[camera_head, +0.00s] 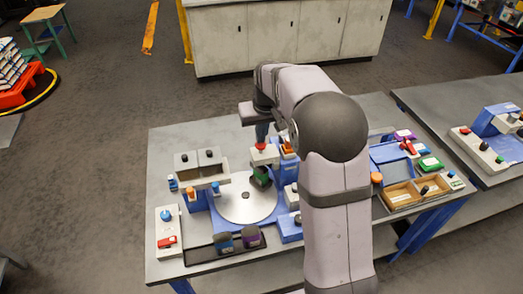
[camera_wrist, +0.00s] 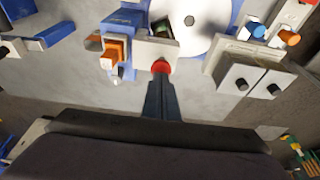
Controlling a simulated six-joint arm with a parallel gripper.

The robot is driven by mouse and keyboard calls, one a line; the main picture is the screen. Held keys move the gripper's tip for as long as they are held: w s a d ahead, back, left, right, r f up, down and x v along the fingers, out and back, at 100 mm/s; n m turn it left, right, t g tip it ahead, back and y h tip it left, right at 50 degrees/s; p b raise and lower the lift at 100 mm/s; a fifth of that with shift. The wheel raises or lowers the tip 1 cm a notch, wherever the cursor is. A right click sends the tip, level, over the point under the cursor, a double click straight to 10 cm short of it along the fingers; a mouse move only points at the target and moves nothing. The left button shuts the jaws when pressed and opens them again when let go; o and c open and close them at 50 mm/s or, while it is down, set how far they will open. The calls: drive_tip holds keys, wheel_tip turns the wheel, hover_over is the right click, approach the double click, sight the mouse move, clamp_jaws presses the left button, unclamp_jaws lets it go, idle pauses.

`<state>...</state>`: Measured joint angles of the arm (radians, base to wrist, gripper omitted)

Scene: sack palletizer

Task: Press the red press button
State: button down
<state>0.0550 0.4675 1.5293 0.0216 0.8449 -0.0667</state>
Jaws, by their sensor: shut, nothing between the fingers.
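The red press button (camera_head: 260,147) sits on top of a pale box (camera_head: 264,157) behind the round turntable. In the wrist view the red button (camera_wrist: 161,66) is right at the fingertips, partly covered by them. My gripper (camera_head: 262,138) is shut, empty and pointing down just over the button. In the wrist view my gripper (camera_wrist: 160,78) shows its dark fingers together. I cannot tell whether the tips touch the button or hover just above it.
The pale turntable (camera_head: 238,210) carries a dark green sack (camera_head: 261,178) beside the press box. An orange block (camera_wrist: 115,50) stands close to the button. A grey bin unit (camera_head: 203,162), a control box with a red switch (camera_head: 167,242) and a sack tray (camera_head: 200,254) stand left and in front.

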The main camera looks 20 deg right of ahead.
sight(261, 145)
drive_tip(key=shift+f+b, duration=0.7)
drive_tip(key=shift+f, duration=0.85)
drive_tip(key=shift+r, duration=0.15)
drive_tip(key=shift+r+p, duration=1.5)
drive_tip(key=shift+r, duration=0.3)
drive_tip(key=shift+r, duration=0.15)
wheel_tip(261, 145, up, 7)
drive_tip(key=p, duration=0.6)
